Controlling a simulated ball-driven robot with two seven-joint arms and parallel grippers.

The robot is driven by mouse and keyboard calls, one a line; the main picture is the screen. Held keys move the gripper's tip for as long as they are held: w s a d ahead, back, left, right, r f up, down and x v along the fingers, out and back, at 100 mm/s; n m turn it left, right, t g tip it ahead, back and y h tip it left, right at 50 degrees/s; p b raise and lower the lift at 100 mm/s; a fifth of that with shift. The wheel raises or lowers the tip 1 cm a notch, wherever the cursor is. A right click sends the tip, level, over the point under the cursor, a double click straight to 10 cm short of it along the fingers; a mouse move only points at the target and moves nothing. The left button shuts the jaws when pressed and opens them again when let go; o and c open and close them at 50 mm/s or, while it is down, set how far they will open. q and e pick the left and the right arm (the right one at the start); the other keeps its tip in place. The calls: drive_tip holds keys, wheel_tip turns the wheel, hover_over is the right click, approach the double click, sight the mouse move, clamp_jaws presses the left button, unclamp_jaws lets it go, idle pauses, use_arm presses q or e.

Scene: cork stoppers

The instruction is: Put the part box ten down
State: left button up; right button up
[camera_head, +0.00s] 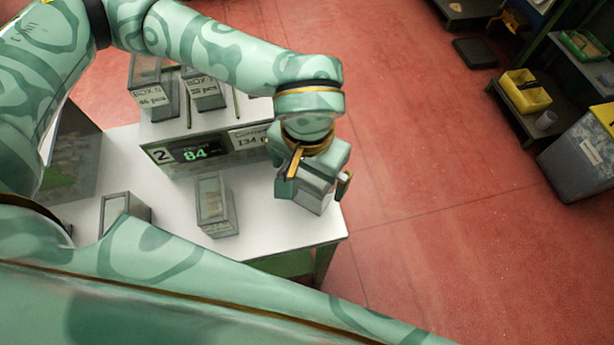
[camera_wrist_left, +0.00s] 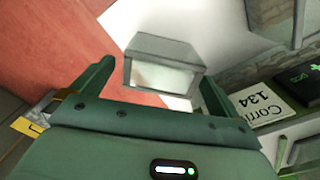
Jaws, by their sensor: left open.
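My left gripper (camera_head: 316,187) is over the right end of the white table (camera_head: 300,232), pointing down. In the left wrist view its two fingers (camera_wrist_left: 157,75) stand apart, one on each side of a small grey-framed box (camera_wrist_left: 163,48) with clear panels. In the head view that box (camera_head: 313,200) is partly hidden under the gripper, near the table's right edge. No label is readable on it, so I cannot tell its number. Whether it touches the table is unclear. My right gripper is not in view.
A similar box (camera_head: 214,207) stands left of the gripper, and another (camera_head: 125,208) farther left. Behind, a raised shelf with a display reading 84 (camera_head: 196,153) holds labelled boxes (camera_head: 205,90). Red floor (camera_head: 430,180) lies beyond the table's right edge.

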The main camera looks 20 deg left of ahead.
use_arm(q)
wheel_tip(320, 180, up, 8)
drive_tip(key=shift+r+p, duration=0.2)
drive_tip(key=shift+p, duration=0.6)
